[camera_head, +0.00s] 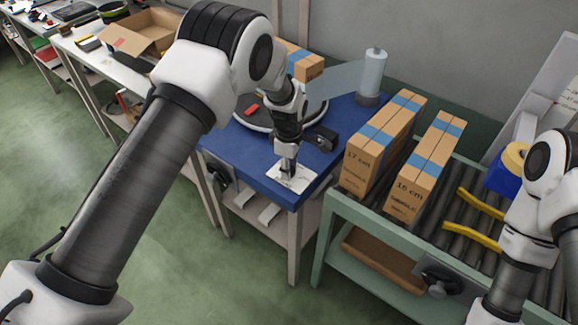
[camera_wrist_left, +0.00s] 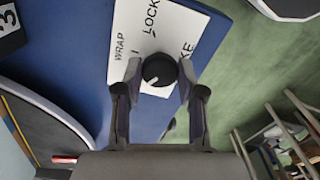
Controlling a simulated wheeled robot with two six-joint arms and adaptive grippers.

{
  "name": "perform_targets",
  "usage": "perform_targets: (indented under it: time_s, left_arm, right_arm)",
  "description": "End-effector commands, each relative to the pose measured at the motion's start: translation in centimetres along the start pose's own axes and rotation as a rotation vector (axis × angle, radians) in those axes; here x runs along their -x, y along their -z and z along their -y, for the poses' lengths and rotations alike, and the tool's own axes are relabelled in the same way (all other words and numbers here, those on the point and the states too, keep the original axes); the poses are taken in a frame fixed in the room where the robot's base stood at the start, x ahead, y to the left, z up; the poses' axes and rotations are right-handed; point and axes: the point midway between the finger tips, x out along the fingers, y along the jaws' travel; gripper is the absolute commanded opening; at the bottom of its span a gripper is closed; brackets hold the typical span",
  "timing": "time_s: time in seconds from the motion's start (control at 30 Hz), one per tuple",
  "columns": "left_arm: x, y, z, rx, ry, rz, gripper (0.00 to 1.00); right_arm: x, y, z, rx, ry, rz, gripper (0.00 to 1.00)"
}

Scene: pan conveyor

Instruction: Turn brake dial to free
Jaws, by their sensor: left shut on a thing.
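The brake dial (camera_wrist_left: 159,70) is a round black knob with a small white mark, which sits toward the lower left of its face in the left wrist view. It stands on a white label plate (camera_wrist_left: 135,48) with printed words; "LOCK" and "WRAP" are readable, another is partly covered. In the head view the plate (camera_head: 301,181) lies at the front corner of the blue table. My left gripper (camera_wrist_left: 158,78) points down with its fingers on either side of the knob, shut on it. In the head view the gripper (camera_head: 288,170) hides the dial. My right gripper is out of view.
The blue table (camera_head: 240,146) also holds a round turntable (camera_head: 255,126) and a film roll (camera_head: 373,72). Two tall cartons (camera_head: 358,168) stand on the roller conveyor (camera_head: 505,204) at right. An open box (camera_head: 139,35) is on the bench behind left.

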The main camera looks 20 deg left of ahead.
Motion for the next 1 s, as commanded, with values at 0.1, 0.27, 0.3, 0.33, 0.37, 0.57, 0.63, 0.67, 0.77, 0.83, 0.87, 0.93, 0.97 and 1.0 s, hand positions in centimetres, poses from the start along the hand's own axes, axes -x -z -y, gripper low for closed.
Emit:
perform_targets:
  time_s: [0.1,0.27,0.3,0.33,0.37,0.57,0.63,0.67,0.77,0.83,0.87,0.93,0.97,1.0]
  left_arm:
    - [-0.1,0.0,0.1,0.001,0.002,0.000,0.04]
    - [-0.1,0.0,0.1,0.000,0.002,0.000,0.64]
    - [-0.1,0.0,0.0,0.000,0.001,0.000,0.64]
    - [-0.1,0.0,0.0,0.000,0.001,0.000,0.64]
    - [-0.1,0.0,0.0,0.000,0.001,0.000,0.64]
    - [0.5,0.0,0.0,-0.001,0.000,0.000,0.64]
    - [1.4,0.0,-0.1,-0.001,-0.002,0.000,0.64]
    - [1.9,0.0,-0.1,-0.001,-0.003,0.000,0.64]
    - [4.3,0.0,-0.1,-0.002,-0.004,-0.001,0.64]
    - [6.2,0.0,-0.1,-0.002,-0.004,-0.001,0.64]
    - [7.0,0.0,-0.1,-0.002,-0.004,-0.001,0.64]
    - [8.7,0.0,-0.1,-0.001,-0.002,-0.001,0.64]
    - [9.3,0.0,0.0,-0.001,-0.002,0.000,0.64]
    - [10.1,0.0,-0.1,-0.001,-0.002,0.000,0.64]
  right_arm:
    - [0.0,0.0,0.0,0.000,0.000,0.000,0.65]
    - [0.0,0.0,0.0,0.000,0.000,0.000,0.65]
    - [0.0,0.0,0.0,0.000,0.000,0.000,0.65]
    - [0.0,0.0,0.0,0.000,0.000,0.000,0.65]
    - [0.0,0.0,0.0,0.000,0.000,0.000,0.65]
    - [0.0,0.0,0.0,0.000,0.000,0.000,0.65]
    - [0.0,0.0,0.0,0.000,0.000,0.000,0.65]
    - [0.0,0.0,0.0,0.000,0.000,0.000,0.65]
    - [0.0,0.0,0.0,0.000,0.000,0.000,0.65]
    - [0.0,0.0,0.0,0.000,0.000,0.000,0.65]
    - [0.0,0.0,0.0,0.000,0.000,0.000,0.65]
    - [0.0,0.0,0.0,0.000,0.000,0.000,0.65]
    - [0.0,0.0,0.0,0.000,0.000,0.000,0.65]
    - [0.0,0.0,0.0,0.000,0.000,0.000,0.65]
